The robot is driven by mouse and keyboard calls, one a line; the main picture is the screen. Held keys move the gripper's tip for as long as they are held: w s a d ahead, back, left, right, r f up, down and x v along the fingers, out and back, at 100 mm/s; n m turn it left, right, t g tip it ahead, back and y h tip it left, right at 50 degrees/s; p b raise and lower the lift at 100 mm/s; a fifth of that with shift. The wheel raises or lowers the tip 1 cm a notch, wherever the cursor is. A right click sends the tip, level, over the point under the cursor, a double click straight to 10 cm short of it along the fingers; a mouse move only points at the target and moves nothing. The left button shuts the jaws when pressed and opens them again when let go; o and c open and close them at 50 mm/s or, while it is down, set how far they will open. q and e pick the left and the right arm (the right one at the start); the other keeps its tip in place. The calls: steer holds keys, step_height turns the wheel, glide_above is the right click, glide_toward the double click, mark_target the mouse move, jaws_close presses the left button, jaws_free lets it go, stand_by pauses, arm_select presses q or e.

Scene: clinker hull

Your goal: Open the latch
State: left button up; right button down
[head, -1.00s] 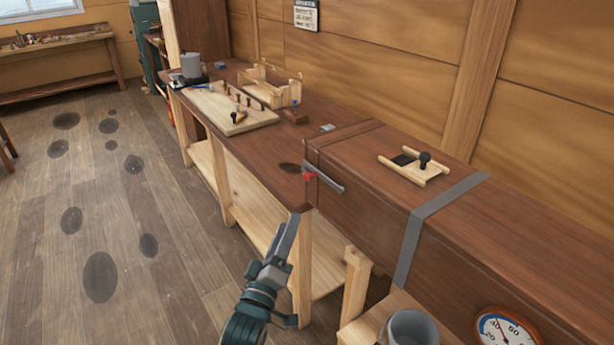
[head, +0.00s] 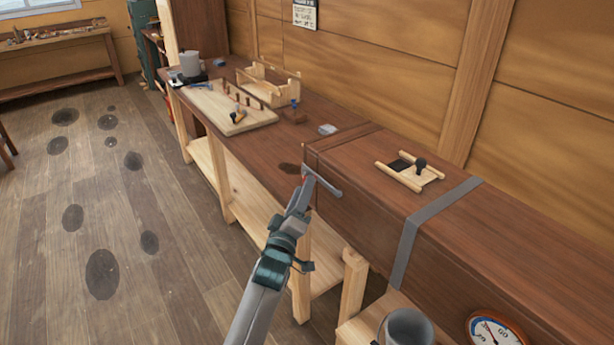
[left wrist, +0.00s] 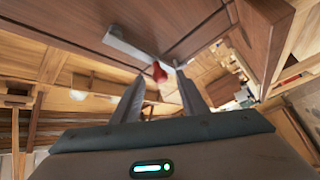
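My left gripper (head: 304,190) is at the latch's left end in the head view and hides most of the red part there. It also shows in the left wrist view (left wrist: 160,82) with its two fingers apart and nothing clearly held. Whether a finger touches the latch I cannot tell. My right gripper is not in view.
A workbench (head: 262,150) runs back from the box, with a pegged board (head: 225,108) and a wooden rack (head: 268,88) on it. A grey cylinder (head: 405,328) and a dial gauge (head: 494,330) are at the front right.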

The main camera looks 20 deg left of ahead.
arm_select(q)
steer(key=shift+p+x, duration=0.4)
steer(key=shift+x, duration=1.7)
